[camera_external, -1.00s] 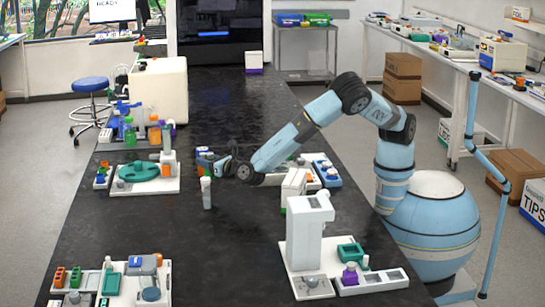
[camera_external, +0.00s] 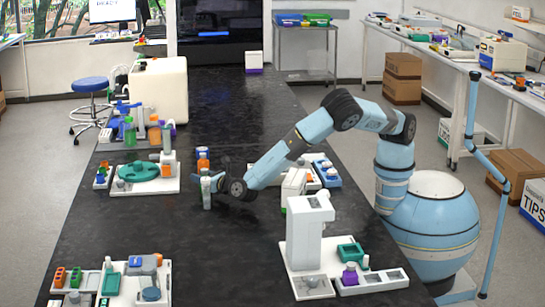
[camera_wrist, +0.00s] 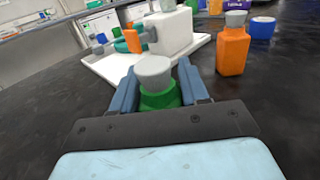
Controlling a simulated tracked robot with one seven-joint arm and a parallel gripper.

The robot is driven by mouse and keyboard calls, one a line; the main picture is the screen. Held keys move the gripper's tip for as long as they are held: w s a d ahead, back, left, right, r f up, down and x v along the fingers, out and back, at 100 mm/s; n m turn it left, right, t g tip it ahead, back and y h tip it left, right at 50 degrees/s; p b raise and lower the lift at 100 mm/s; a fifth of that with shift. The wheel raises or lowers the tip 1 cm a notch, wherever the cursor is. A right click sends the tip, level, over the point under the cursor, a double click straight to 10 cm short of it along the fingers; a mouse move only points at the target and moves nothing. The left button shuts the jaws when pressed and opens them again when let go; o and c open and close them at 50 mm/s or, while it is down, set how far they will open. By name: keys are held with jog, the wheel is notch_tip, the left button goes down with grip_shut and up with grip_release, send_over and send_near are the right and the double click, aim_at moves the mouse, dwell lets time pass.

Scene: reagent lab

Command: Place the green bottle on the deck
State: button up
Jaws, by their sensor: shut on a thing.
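The green bottle (camera_wrist: 160,94) with a grey-white cap stands upright between the fingers of my gripper (camera_wrist: 162,88). In the external view the bottle is mostly hidden by my gripper (camera_external: 208,186), which is low over the black bench. The gripper is shut on the bottle; I cannot tell whether its base touches the bench. A white deck (camera_external: 150,189) with a green round carousel lies to the left. It also shows ahead of the fingers in the wrist view (camera_wrist: 106,68).
An orange bottle (camera_wrist: 232,52) stands just beyond the gripper on the right in the wrist view. A white instrument (camera_external: 303,235) stands on another board at the front right. A further board with racks (camera_external: 110,285) is at the front left. The bench between them is clear.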

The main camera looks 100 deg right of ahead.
jog(key=o, duration=1.1)
jog(key=shift+o, duration=0.2)
jog(key=shift+r, duration=0.1)
jog(key=v, duration=0.3)
jog(key=shift+s+a, duration=0.1)
notch_tip(320, 180, up, 7)
